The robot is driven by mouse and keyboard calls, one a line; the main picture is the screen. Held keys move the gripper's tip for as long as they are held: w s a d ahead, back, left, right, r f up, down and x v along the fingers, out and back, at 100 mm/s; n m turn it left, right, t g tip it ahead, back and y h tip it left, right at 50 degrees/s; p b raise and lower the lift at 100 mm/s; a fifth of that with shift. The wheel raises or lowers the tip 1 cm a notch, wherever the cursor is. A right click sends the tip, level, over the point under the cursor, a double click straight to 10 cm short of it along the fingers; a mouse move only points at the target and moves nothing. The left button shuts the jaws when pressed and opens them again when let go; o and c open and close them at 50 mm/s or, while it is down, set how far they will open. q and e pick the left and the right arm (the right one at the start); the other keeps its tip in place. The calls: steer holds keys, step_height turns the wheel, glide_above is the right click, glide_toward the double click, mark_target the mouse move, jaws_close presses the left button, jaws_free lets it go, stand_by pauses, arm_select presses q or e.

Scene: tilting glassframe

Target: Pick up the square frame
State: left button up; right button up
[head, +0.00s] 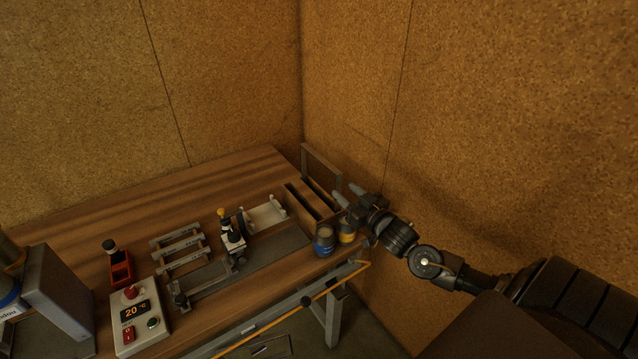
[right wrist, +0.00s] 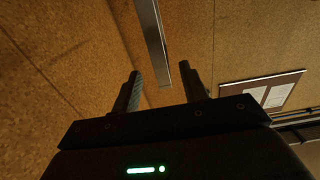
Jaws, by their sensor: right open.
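The square frame (head: 322,160) is a thin grey metal outline standing upright at the far right corner of the wooden bench, by a block with dark slots. My right gripper (head: 345,193) is open and empty just in front of and to the right of the frame, its fingers pointing left. In the right wrist view a grey metal bar (right wrist: 153,45), which looks like part of the frame, shows beyond and between the open fingers (right wrist: 172,85). I cannot tell the exact gap between fingers and frame. My left gripper is not in view.
Beside the slotted block (head: 305,203) stand a blue jar (head: 324,241) and a yellow jar (head: 347,232). A clamp fixture (head: 232,235), grey racks (head: 180,249) and a control box (head: 137,318) are further left. Cork walls close in behind and right of the bench (head: 150,215).

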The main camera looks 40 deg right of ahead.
mark_target(339, 186)
steer(key=w+p, duration=0.1)
steer(key=w, duration=0.3)
steer(key=shift+d+r+p, duration=0.1)
steer(key=shift+p, duration=0.3)
steer(key=shift+w, duration=0.6)
steer(key=shift+s, duration=0.1)
steer(key=shift+c, duration=0.6)
jaws_close()
